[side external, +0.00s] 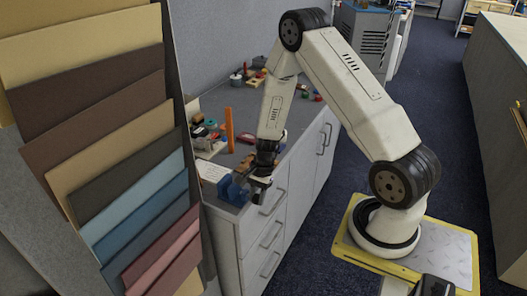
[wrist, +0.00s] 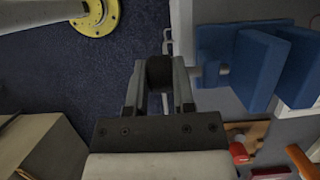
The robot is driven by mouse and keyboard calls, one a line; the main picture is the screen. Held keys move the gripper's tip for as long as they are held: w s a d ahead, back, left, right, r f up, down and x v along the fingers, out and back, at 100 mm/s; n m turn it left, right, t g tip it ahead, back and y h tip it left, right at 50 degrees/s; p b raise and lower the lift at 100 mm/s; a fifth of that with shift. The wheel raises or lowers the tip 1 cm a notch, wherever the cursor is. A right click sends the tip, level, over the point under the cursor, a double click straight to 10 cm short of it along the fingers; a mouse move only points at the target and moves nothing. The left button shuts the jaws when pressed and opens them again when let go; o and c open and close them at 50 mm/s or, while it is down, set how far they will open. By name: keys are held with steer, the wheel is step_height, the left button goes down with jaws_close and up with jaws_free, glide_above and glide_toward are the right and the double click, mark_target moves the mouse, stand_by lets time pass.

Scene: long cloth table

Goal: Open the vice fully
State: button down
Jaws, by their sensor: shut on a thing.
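The blue vice (side external: 233,190) sits at the near end of the grey cabinet top, partly hidden by my gripper (side external: 262,183). In the wrist view the vice's blue jaw plates (wrist: 258,70) stand at the right, with a narrow gap between them. A dark round knob (wrist: 160,72) is between the fingertips of my gripper (wrist: 160,88), which is shut on it. A short grey shaft (wrist: 222,70) shows at the vice's side, in line with the knob. The fingers hide part of the link between knob and vice.
An orange cylinder (side external: 229,130) stands behind the vice, with several small coloured items around it. A rack of coloured sample boards (side external: 110,130) rises at the left. Drawer handles (side external: 272,203) stick out from the cabinet front. The blue floor beside it is clear.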

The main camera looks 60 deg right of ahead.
steer(key=shift+s+a+h, duration=0.1)
steer(key=shift+h, duration=1)
steer(key=c, duration=0.7)
jaws_free()
steer(key=shift+c, duration=0.2)
steer(key=shift+r, duration=0.2)
steer(key=shift+d+r, duration=0.25)
steer(key=shift+r, duration=1.6)
steer(key=shift+d+r, duration=0.2)
steer(key=shift+r, duration=1.65)
